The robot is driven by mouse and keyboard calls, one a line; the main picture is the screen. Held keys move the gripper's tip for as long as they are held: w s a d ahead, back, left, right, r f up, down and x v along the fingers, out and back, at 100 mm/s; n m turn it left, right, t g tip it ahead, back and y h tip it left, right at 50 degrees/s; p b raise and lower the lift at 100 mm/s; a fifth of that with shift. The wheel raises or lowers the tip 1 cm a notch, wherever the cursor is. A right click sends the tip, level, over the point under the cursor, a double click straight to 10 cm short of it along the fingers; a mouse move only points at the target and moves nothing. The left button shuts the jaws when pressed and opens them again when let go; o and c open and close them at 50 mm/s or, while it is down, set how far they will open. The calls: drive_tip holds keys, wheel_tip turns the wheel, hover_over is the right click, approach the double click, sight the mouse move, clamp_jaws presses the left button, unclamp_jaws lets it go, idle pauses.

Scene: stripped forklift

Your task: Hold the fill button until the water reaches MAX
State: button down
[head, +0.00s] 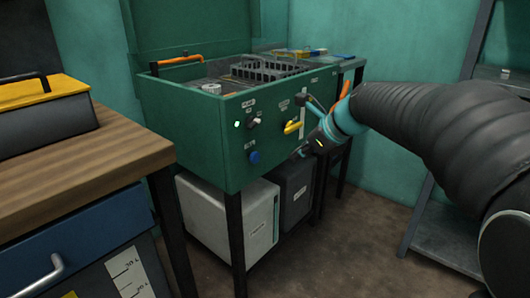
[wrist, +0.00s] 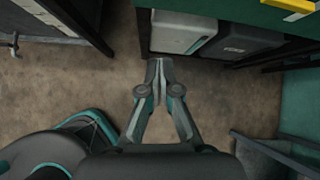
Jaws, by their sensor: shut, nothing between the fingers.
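A green parts-washer-like cabinet (head: 200,150) stands in the middle of the head view. Its front carries a round blue button (head: 254,157) low down, a lit green lamp (head: 237,124), a dark knob (head: 254,122) and a yellow handle (head: 292,127). The labels are too small to read, so I cannot tell which control is the fill button. A narrow pale strip (head: 303,112) is on the front's right part; no water level or MAX mark is readable. My gripper (wrist: 158,64) is shut and empty, pointing toward the containers below the cabinet. In the head view it is right of the blue button, apart from it.
A white container (head: 230,218) and a dark container (head: 295,190) stand under the cabinet between dark legs. A wooden workbench (head: 70,175) with a yellow-topped box (head: 45,100) is at left. A grey shelf frame (head: 440,235) is at right. Open floor lies in front.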

drive_tip(key=shift+w+a+r+m, duration=0.1)
drive_tip(key=shift+w+a+m, duration=0.05)
drive_tip(key=shift+w+m, duration=0.4)
drive_tip(key=shift+w+a+r+m, duration=0.1)
drive_tip(key=shift+w+m, duration=0.25)
drive_tip(key=shift+w, duration=0.3)
drive_tip(key=shift+f, duration=0.15)
approach(255, 163)
wheel_tip(255, 163, down, 4)
drive_tip(key=shift+w+a+f, duration=0.15)
drive_tip(key=shift+w+a, duration=0.5)
drive_tip(key=shift+a, duration=0.1)
drive_tip(key=shift+w+a+f, duration=0.15)
drive_tip(key=shift+w+a, duration=0.5)
drive_tip(key=shift+a, duration=0.1)
